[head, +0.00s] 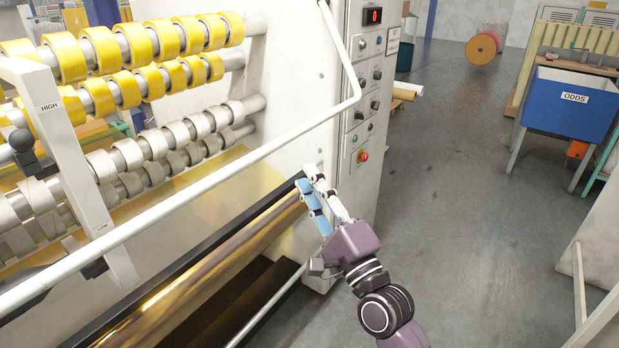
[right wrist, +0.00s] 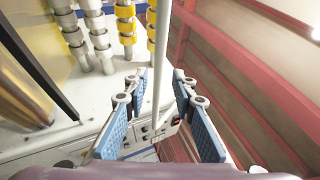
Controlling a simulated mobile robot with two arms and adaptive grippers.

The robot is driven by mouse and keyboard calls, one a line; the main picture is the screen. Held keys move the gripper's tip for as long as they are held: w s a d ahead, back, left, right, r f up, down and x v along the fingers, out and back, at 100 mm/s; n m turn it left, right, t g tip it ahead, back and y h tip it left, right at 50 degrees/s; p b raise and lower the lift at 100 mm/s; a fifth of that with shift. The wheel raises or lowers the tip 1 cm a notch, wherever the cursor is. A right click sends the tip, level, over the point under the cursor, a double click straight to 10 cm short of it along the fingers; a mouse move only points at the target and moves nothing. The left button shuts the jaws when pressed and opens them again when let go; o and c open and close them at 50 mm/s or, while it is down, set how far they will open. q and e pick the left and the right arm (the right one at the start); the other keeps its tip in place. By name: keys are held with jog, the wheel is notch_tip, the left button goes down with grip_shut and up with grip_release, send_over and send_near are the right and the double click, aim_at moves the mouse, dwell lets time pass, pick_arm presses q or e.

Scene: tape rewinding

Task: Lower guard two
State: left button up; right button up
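The guard (head: 215,180) is a white tubular bar that runs from the lower left of the head view up to a bend near the control panel, then back towards the machine; it is raised in front of the rolls. My right gripper (head: 312,184) shows below the guard's long bar, fingers pointing at the machine's end wall. In the right wrist view its blue-padded fingers (right wrist: 158,90) are apart, and the white bar (right wrist: 163,50) appears in the gap between them. No grip on it is visible. I cannot tell which numbered guard this is. My left gripper is out of view.
Yellow tape rolls (head: 130,45) and pale cores (head: 155,143) sit on shafts behind the guard. A white post marked HIGH and LOW (head: 72,165) stands at left. The control panel (head: 367,75) is beyond the gripper. Open floor (head: 470,200) lies right, with a blue bin (head: 570,105).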

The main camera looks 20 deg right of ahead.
jog(key=d+n, duration=0.2)
jog(key=d+n+t, duration=0.1)
jog(key=d, duration=0.1)
jog(key=w+d+n, duration=0.1)
jog(key=d+n, duration=0.1)
jog(key=shift+d+r+n+p, duration=0.3)
jog(key=shift+d+r+p, duration=0.05)
jog(key=shift+d, duration=0.05)
grip_shut()
jog(key=s+d+n+g+y+p, duration=0.15)
jog(key=d+n+g+y, duration=0.25)
jog(key=n+y, duration=1)
jog(key=w+a+r+n+h+p, duration=0.2)
jog(key=w+a+r+n+h, duration=0.1)
jog(key=w+a, duration=0.5)
jog(key=shift+w+r+n+g+h+p, duration=0.15)
jog(key=shift+w+n+g+h+p, duration=0.2)
jog(key=shift+w+n+h, duration=0.6)
